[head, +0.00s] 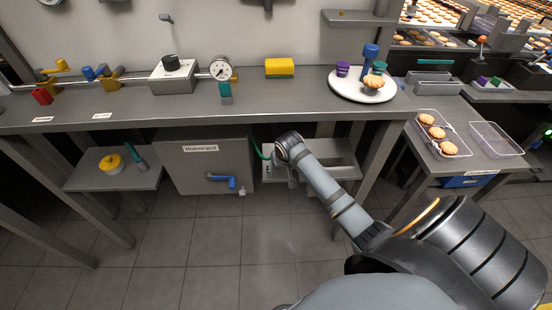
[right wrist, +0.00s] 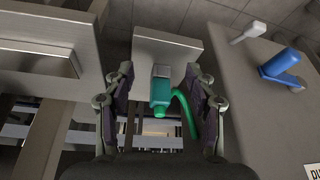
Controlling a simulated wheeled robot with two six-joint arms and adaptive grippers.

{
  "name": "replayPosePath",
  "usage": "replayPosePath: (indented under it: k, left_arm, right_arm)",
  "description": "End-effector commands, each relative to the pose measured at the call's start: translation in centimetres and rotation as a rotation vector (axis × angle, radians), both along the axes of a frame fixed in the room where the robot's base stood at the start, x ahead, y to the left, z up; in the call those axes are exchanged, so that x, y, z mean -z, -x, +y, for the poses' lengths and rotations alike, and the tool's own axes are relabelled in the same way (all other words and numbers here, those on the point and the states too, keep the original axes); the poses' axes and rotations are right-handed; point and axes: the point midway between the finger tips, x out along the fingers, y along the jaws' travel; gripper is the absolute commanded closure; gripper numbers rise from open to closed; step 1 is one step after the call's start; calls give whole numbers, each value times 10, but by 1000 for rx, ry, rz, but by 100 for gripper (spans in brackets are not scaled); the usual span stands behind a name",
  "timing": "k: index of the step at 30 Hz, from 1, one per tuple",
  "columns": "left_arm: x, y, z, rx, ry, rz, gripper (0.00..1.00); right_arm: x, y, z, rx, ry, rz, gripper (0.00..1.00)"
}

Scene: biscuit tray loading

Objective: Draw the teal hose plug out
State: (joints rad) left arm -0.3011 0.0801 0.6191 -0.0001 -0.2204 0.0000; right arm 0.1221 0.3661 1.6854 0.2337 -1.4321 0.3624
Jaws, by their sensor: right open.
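The teal hose plug (right wrist: 161,88) shows in the right wrist view between the fingers of my right gripper (right wrist: 160,72), at a pale block or plate. A green hose (right wrist: 187,108) curves away from it to the right. The fingers are open, one on each side of the plug, with visible gaps. In the head view the hose (head: 259,149) shows beside my right wrist, under the worktop. My right gripper (head: 289,174) points down there and is mostly hidden by the wrist, as is the plug. My left gripper is not in view.
A grey cabinet (head: 182,172) with a blue tap (head: 223,179) stands just left of the hose. A lower shelf (head: 85,181) stands at left.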

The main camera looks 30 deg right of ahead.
Motion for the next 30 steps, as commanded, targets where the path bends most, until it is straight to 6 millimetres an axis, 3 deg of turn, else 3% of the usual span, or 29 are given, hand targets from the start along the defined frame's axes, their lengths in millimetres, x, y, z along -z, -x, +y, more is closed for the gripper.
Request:
replayPosePath:
  k: [9, 15, 25, 30]
  left_arm:
    - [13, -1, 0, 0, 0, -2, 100]
    - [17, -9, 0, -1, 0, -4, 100]
    - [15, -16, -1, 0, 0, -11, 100]
    - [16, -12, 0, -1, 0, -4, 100]
  right_arm:
    - [1, -67, -22, 1, -1, -1, 44]
    - [24, -75, -25, 0, -1, 1, 44]
    - [28, -77, -26, -1, 0, 0, 44]
    - [28, -77, -26, -1, 0, 0, 64]
